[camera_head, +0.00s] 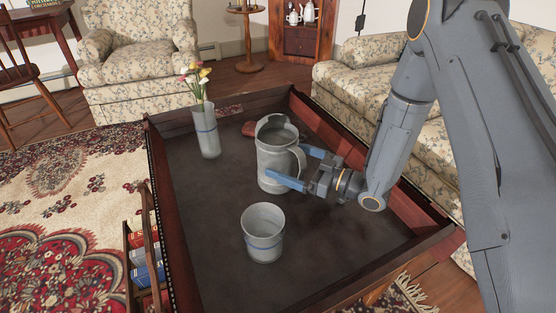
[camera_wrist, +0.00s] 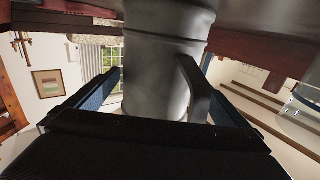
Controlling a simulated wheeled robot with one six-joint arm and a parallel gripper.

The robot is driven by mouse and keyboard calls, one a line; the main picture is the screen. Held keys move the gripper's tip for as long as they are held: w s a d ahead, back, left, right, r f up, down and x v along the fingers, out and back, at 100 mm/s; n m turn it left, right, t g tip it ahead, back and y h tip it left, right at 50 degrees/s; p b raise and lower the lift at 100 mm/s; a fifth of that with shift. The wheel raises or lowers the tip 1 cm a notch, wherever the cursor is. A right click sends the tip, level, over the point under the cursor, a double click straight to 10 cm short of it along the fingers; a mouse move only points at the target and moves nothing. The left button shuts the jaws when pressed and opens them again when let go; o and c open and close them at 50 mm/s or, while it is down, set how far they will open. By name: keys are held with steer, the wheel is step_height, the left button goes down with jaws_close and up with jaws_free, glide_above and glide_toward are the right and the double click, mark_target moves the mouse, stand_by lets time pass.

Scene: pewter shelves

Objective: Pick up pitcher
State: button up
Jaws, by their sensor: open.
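The pitcher (camera_head: 272,160) is a grey metal jug standing upright on the dark top of a tray-like table. Its handle (camera_head: 299,163) faces right, toward my gripper. My gripper (camera_head: 288,167) is open at the pitcher's right side, with its blue fingers reaching to either side of the handle. In the wrist view the pitcher (camera_wrist: 160,60) fills the middle, and its handle (camera_wrist: 196,88) lies between the two fingers of my gripper (camera_wrist: 160,85). I cannot tell whether either finger touches the pitcher.
A vase (camera_head: 207,132) with flowers stands at the back left. A reddish object (camera_head: 249,129) lies behind the pitcher. A raised wooden rim (camera_head: 165,215) edges the table (camera_head: 205,200).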

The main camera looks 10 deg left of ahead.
mark_target(285, 129)
steer(key=shift+w+a, duration=0.3)
steer(key=shift+a, duration=0.35)
steer(key=c, duration=1.9)
steer(key=shift+r, duration=0.1)
steer(key=shift+c, duration=0.4)
step_height(285, 129, up, 10)
steer(key=p, duration=0.2)
steer(key=shift+p, duration=0.4)
